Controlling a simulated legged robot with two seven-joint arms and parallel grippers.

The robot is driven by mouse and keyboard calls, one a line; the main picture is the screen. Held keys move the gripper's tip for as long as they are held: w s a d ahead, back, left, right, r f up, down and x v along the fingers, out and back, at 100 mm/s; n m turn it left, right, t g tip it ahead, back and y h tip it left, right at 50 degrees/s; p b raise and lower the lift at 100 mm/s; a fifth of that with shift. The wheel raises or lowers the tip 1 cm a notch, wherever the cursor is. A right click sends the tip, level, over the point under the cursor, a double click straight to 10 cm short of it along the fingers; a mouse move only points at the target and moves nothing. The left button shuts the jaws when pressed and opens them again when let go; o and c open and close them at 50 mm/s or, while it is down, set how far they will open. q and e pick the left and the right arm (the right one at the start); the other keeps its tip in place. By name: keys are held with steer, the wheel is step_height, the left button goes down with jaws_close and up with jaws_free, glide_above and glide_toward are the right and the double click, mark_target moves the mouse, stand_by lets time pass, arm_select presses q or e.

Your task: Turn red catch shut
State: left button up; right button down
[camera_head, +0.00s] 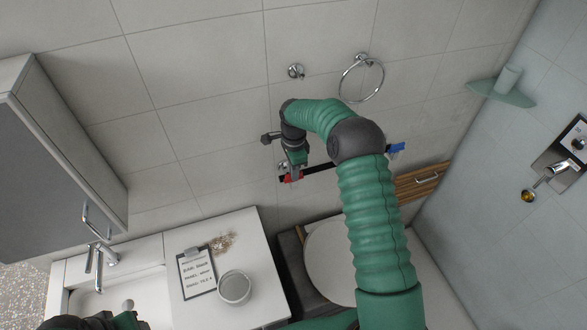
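The red catch (287,179) is a small red piece at the left end of a dark bar on the tiled wall. A blue catch (397,148) is at the bar's right end. My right gripper (296,172) points down at the red catch, and its grey tips overlap it in the camera_head view. Whether the fingers are apart or closed on the catch is too small to tell. My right arm crosses in front of the middle of the bar and hides part of it. Parts of my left arm show at the bottom left edge, but its gripper cannot be made out.
A towel ring (361,78) and a wall knob (296,71) are above the bar. A toilet (328,262) is below, partly behind my arm. A white counter (258,300) at left holds a clipboard (197,272) and a round container (234,287). A cabinet (60,160) hangs at left.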

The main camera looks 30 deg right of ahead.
steer(key=shift+w+n, duration=0.1)
steer(key=shift+n, duration=0.2)
steer(key=n+b, duration=0.1)
steer(key=n, duration=0.2)
steer(key=shift+r+n, duration=0.1)
steer(key=shift+n, duration=0.2)
steer(key=n+b, duration=0.1)
steer(key=n, duration=0.5)
steer(key=shift+w, duration=0.1)
steer(key=n, duration=0.4)
steer(key=shift+r, duration=0.1)
steer(key=shift+n, duration=1.8)
steer(key=c, duration=1.6)
jaws_free()
steer(key=shift+o, duration=0.4)
